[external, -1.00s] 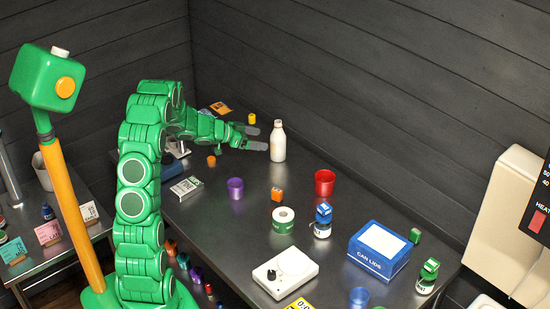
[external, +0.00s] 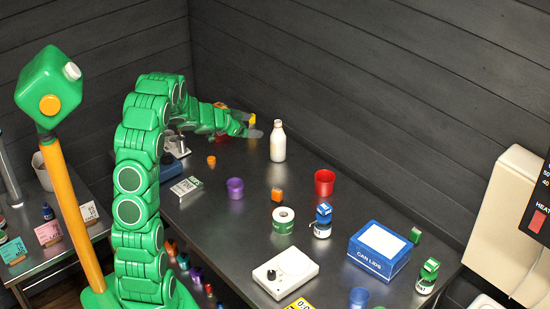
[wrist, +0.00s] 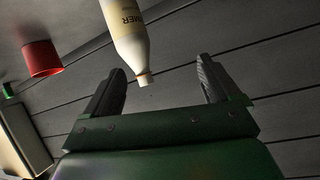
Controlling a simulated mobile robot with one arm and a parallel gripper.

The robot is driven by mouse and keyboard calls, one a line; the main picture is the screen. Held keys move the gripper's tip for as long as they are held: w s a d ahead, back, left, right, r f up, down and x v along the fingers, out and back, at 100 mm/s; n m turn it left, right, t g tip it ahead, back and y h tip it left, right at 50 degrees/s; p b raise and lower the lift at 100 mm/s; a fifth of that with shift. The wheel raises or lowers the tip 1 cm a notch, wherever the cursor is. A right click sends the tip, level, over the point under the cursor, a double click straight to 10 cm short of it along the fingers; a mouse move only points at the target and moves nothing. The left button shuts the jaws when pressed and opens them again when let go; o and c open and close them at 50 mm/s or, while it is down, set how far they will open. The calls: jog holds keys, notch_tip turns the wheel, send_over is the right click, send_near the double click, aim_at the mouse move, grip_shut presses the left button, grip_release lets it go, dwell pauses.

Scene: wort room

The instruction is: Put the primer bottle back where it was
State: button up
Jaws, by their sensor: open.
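The primer bottle (external: 278,143) is white with a narrow neck and stands upright on the steel table near the back wall. In the wrist view the bottle (wrist: 128,30) appears upside down, with part of its label, "MER", readable. My gripper (external: 253,126) is open and empty, just left of the bottle and apart from it in the external view. In the wrist view the bottle lies beyond the open fingers of my gripper (wrist: 160,85).
A red cup (external: 324,183) and a purple cup (external: 235,188) stand in front of the bottle. The dark wall (external: 360,90) is close behind.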

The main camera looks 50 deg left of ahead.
jog(key=s+d+r+n+g+y, duration=0.4)
jog(key=s+d+r+g+y, duration=0.15)
jog(key=s+r, duration=0.35)
jog(key=s+d+f+g+h, duration=0.1)
jog(key=s+d+g, duration=0.2)
jog(key=s+d, duration=0.6)
jog(key=s+d+f+g+h, duration=0.1)
jog(key=s+d+g, duration=0.1)
jog(key=s+d, duration=0.6)
jog(key=s+d+f+g+h, duration=0.1)
jog(key=s+d, duration=0.8)
jog(key=s, duration=1)
jog(key=g+h, duration=0.1)
jog(key=g, duration=0.1)
jog(key=shift+s+d+g, duration=0.3)
jog(key=shift+g, duration=0.05)
